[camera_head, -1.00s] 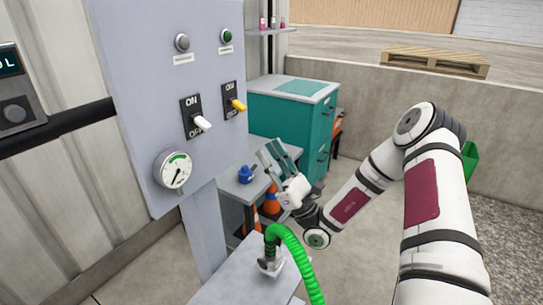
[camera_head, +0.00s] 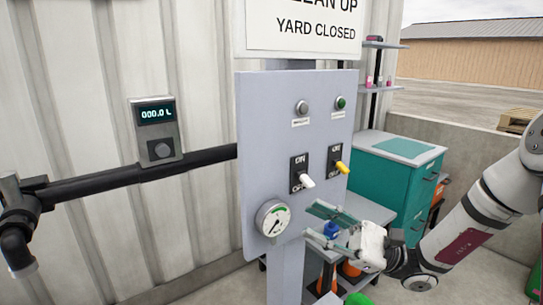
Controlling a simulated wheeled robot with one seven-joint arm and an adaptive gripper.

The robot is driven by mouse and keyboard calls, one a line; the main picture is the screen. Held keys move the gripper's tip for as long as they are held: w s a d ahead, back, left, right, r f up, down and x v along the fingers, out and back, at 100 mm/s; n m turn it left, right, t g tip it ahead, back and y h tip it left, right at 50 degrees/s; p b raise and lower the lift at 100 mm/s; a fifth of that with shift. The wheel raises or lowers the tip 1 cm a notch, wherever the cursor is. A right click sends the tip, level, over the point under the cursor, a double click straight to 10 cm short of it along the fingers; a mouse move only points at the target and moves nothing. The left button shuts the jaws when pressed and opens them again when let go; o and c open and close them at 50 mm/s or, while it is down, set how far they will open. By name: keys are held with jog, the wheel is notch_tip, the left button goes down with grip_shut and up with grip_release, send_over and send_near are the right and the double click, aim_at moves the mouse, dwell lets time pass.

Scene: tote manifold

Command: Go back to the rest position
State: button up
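My gripper (camera_head: 312,222) is at the lower right of the head view, in front of the lower right edge of the grey control panel (camera_head: 258,110). Its fingers point left and are spread apart, with nothing held between them. A blue object (camera_head: 331,230) shows through the gap and appears to stand on the bench behind. My arm (camera_head: 465,235) reaches in from the right edge. The panel carries a white-handled switch (camera_head: 306,181), a yellow-handled switch (camera_head: 342,167) and a round gauge (camera_head: 273,218). Whether the gripper touches the panel cannot be told.
A teal cabinet (camera_head: 385,185) stands behind the gripper. Orange cones (camera_head: 327,280) stand under the bench. A black pipe (camera_head: 90,183) with a meter (camera_head: 157,130) reading 000.0 L runs along the left wall. A sign (camera_head: 305,30) hangs above the panel.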

jog(key=s+a+r+n+g+h+p, duration=0.1)
jog(key=s+a+n+g+h+p, duration=0.2)
jog(key=s+h, duration=0.55)
jog(key=s+a+r+n+g+h+p, duration=0.1)
jog(key=s+n+g+h, duration=0.4)
jog(key=s, duration=0.6)
jog(key=s+d+r+n+t+h+p, duration=0.2)
jog(key=s+d+r+t+h, duration=0.1)
jog(key=d, duration=0.4)
jog(key=s+d+r+n+t+h+p, duration=0.3)
jog(key=d+r+t+h, duration=0.2)
jog(key=d+t+h, duration=0.1)
jog(key=shift+s+d+t+h, duration=0.3)
jog(key=shift+d+t+h, duration=0.05)
jog(key=shift+t+h, duration=0.25)
jog(key=shift+c, duration=0.4)
